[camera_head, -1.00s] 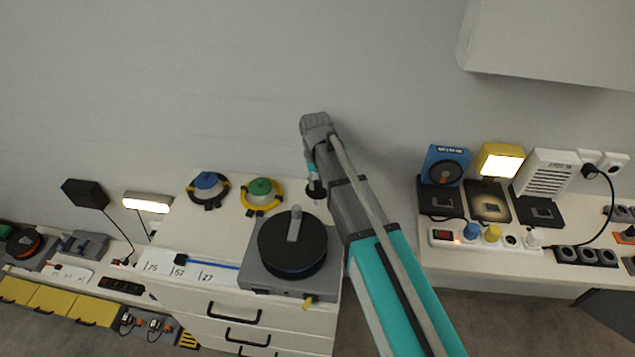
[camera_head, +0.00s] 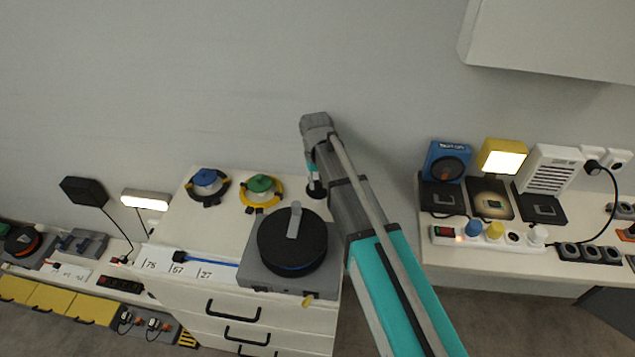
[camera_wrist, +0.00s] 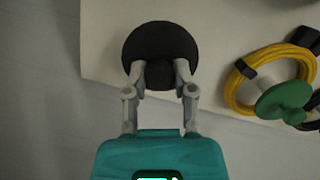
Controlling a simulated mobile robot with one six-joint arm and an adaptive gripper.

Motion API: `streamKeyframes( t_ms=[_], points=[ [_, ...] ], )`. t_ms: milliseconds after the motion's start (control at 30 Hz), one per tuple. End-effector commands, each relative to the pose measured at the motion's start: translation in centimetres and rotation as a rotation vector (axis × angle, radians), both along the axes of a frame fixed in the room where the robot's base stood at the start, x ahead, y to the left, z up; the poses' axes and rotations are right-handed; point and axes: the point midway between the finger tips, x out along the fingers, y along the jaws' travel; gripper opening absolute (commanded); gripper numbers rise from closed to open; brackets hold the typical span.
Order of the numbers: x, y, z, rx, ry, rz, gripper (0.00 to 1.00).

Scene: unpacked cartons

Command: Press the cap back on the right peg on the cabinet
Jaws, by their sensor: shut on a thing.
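My gripper (camera_wrist: 160,78) is shut on the knob of a round black cap (camera_wrist: 160,42). In the head view, the cap (camera_head: 316,190) shows small and dark below my wrist, at the back right of the white cabinet (camera_head: 180,232). The cap hides whatever is under it, so I cannot tell whether it touches a peg. To its left a green-capped peg (camera_head: 260,184) carries a yellow coil, and a blue-capped peg (camera_head: 205,178) carries a dark coil. The green cap also shows at the right in the wrist view (camera_wrist: 283,101).
A black turntable-like disc on a grey box (camera_head: 265,270) stands in front of the cap. The wall (camera_head: 240,80) is behind. A white workbench (camera_head: 480,262) with lamp, sockets and boxes stands to the right. A lower bench with yellow drawers (camera_head: 55,303) is at left.

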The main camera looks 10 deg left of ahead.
Motion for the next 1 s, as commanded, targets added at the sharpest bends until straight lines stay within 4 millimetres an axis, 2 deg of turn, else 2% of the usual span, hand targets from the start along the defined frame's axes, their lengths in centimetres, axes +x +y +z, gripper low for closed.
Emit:
streamKeyframes(
  t_ms=[367, 400, 567, 600, 867, 1000],
  points=[
    [0.01, -0.02, -0.23, 0.000, 0.000, 0.000, 0.05],
    [0.01, -0.02, -0.23, 0.000, 0.000, 0.000, 0.40],
    [0.01, -0.02, -0.23, 0.000, 0.000, 0.000, 0.69],
    [0.01, -0.02, -0.23, 0.000, 0.000, 0.000, 0.74],
    [0.01, -0.01, -0.23, 0.000, 0.000, 0.000, 0.74],
    [0.01, -0.01, -0.23, 0.000, 0.000, 0.000, 0.98]
  ],
)
